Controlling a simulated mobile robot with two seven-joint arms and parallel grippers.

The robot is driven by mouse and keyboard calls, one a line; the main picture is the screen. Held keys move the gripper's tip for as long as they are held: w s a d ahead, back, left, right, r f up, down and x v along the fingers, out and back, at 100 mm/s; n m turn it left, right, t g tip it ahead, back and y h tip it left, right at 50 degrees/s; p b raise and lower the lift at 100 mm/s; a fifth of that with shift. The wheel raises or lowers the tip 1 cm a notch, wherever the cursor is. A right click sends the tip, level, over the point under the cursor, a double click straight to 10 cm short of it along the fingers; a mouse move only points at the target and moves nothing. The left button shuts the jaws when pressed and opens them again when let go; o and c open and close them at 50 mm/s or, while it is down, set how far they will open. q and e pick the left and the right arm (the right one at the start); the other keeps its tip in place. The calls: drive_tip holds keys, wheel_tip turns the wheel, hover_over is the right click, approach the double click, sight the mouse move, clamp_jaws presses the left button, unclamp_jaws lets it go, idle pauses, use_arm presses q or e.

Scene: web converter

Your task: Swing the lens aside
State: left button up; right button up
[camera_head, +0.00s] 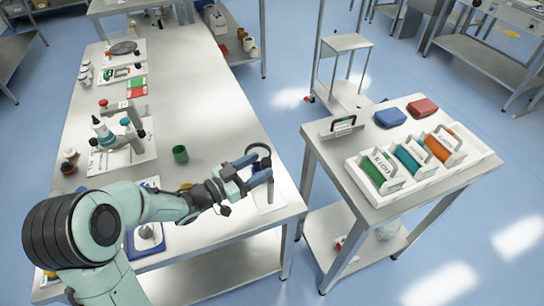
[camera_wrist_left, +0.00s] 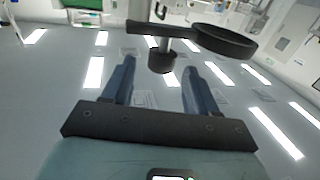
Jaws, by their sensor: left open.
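The lens is a black ring on a short arm (camera_head: 258,149), above the right edge of the long table. In the left wrist view the lens (camera_wrist_left: 225,41) shows as a dark round frame, with its arm running left over a thin post and a black knob (camera_wrist_left: 162,62). My left gripper (camera_head: 257,174) is open, its two blue fingers pointing toward the lens stand. In the left wrist view the fingers (camera_wrist_left: 157,68) lie either side of the knob with gaps showing; I cannot tell whether either touches it. The lens stand's base is partly hidden by my gripper. My right gripper is not in view.
A white plate (camera_head: 269,202) lies under my gripper on the long table (camera_head: 190,90). The long table's middle is clear.

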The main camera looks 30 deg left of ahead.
use_arm(q)
drive_tip(key=x, duration=0.5)
drive_tip(key=shift+w, duration=0.25)
drive_tip(key=shift+d, duration=0.1)
clamp_jaws()
